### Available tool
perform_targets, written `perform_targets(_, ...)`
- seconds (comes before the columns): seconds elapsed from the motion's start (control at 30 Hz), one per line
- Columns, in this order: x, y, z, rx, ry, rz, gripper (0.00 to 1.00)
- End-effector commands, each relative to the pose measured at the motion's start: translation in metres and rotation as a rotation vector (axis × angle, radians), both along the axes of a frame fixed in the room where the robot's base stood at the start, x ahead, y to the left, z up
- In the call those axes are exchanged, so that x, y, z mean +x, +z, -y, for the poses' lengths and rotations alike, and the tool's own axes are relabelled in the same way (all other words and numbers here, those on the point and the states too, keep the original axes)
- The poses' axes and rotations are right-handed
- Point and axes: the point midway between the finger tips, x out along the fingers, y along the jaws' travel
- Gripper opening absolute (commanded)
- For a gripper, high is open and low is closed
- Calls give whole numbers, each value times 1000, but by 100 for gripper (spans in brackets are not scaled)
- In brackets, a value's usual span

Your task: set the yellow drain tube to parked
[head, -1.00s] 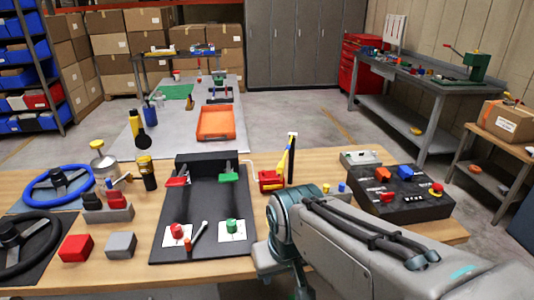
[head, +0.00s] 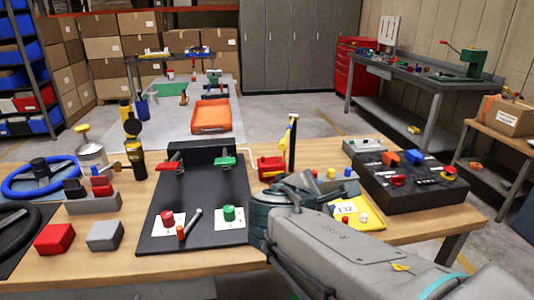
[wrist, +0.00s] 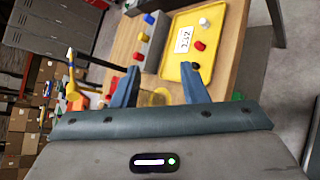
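The yellow drain tube (head: 286,140), with a dark blue band, stands tilted against a dark upright post just above a red block (head: 269,167) on the table, beyond my arm. In the wrist view the tube (wrist: 71,74) is at the left, apart from my fingers. My gripper (wrist: 160,70) is open, with its two blue fingers spread and nothing held between them. In the head view my fingers are hidden behind my wrist. The tube's lower end is partly hidden by the red block.
A yellow tray (head: 340,221) with a label and small knobs lies right of my wrist. A black control box (head: 430,195) stands farther right. A black board (head: 165,240) with red and green parts lies left. Bare wood shows at the front left.

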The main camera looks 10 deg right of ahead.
Motion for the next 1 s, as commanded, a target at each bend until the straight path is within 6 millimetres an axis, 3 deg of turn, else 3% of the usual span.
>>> perform_targets(0.03, 10, -4, -9, -114, 78, -5, 40)
perform_targets(0.2, 35, 16, -45, -490, 305, -15, 40)
perform_targets(0.47, 50, 34, -85, -802, 463, -11, 40)
perform_targets(0.67, 63, 36, -84, -834, 475, -11, 40)
perform_targets(1.0, 122, 35, -60, -829, 473, -12, 40)
